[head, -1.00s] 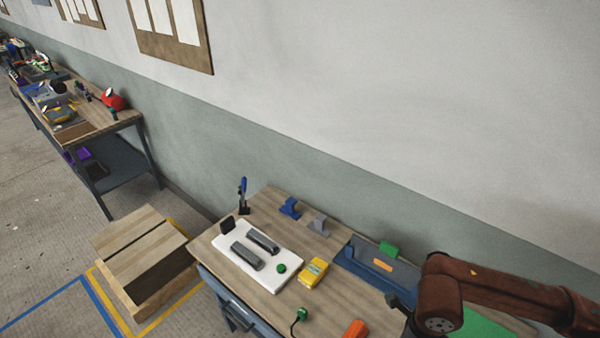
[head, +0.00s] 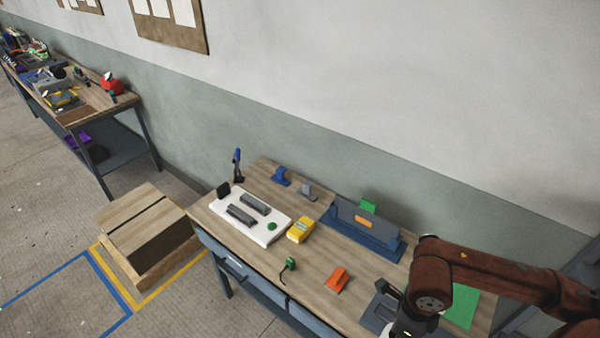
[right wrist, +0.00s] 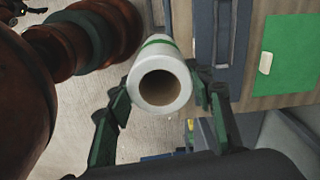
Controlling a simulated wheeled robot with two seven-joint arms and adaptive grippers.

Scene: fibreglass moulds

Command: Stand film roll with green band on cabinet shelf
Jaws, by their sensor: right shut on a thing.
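The film roll (right wrist: 163,88) is a white tube with a hollow brown core and a green band (right wrist: 158,42) near its far end. It shows in the right wrist view, open end facing the camera. My right gripper (right wrist: 165,92) is shut on it, with dark green fingers on both sides. My left gripper is in neither current view. I cannot make out the cabinet shelf in either view.
A wooden workbench (head: 320,262) stands by the wall, holding a white board (head: 262,233), a yellow device (head: 300,230), an orange object (head: 337,279), a blue-grey holder (head: 365,226) and a green sheet (head: 463,305). A wooden box (head: 148,235) stands on the floor at left.

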